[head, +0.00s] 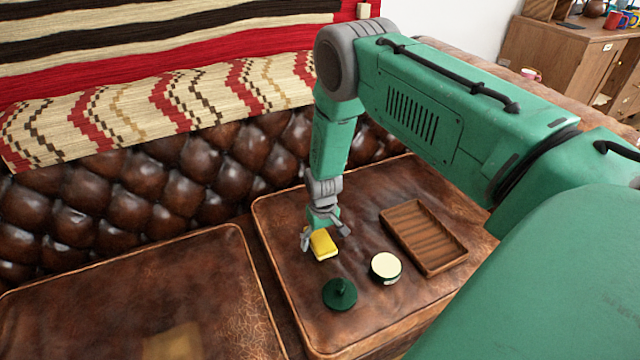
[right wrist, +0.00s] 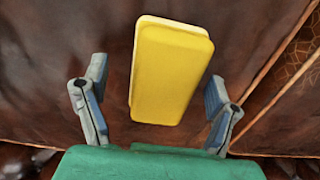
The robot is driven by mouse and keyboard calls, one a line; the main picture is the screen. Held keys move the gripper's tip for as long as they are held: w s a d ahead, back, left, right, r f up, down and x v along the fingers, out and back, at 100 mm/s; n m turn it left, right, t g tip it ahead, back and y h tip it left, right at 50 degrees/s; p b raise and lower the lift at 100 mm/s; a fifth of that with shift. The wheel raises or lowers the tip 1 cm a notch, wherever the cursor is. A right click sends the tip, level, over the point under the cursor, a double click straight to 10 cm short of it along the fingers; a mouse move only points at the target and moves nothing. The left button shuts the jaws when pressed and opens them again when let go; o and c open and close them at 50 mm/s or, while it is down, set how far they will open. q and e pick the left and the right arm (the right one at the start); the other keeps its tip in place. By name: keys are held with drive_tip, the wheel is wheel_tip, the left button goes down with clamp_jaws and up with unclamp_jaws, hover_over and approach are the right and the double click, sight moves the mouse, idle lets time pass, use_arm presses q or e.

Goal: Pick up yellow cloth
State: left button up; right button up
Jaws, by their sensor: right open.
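The yellow cloth (head: 323,244) looks like a thick folded block with a paler layer along one edge. It lies on the right seat cushion of the brown leather sofa. It also shows large in the right wrist view (right wrist: 170,72), tilted a little, ahead of the fingers. My right gripper (head: 325,236) is open and empty, right over the cloth; in the right wrist view its fingers (right wrist: 157,108) stand apart on either side of the cloth's near end, with gaps on both sides. My left gripper is in neither view.
A dark green lid with a knob (head: 340,294), a round green tin with a cream top (head: 385,267) and a wooden tray (head: 424,237) lie on the same cushion (head: 285,215). The tufted backrest (head: 190,180) rises behind.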

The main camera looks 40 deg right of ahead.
sight(321, 238)
drive_tip(key=shift+f, duration=0.3)
drive_tip(key=shift+a+r, duration=0.15)
drive_tip(key=shift+r, duration=0.05)
drive_tip(key=shift+c, duration=0.4)
drive_tip(key=shift+a+r, duration=0.2)
drive_tip(key=shift+a, duration=0.15)
drive_tip(key=c, duration=1.2)
drive_tip(key=shift+d+f, duration=0.1)
drive_tip(key=shift+d, duration=0.05)
drive_tip(key=shift+c, duration=0.2)
drive_tip(key=shift+d, duration=0.15)
drive_tip(key=r+p, duration=0.1)
drive_tip(key=r, duration=0.4)
drive_tip(key=r+p, duration=0.2)
drive_tip(key=r, duration=0.2)
drive_tip(key=shift+a+r, duration=0.2)
drive_tip(key=shift+r, duration=0.3)
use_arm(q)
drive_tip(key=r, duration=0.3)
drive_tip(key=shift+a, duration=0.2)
use_arm(e)
drive_tip(key=shift+d, duration=0.1)
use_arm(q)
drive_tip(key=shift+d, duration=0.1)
use_arm(e)
drive_tip(key=shift+d, duration=0.1)
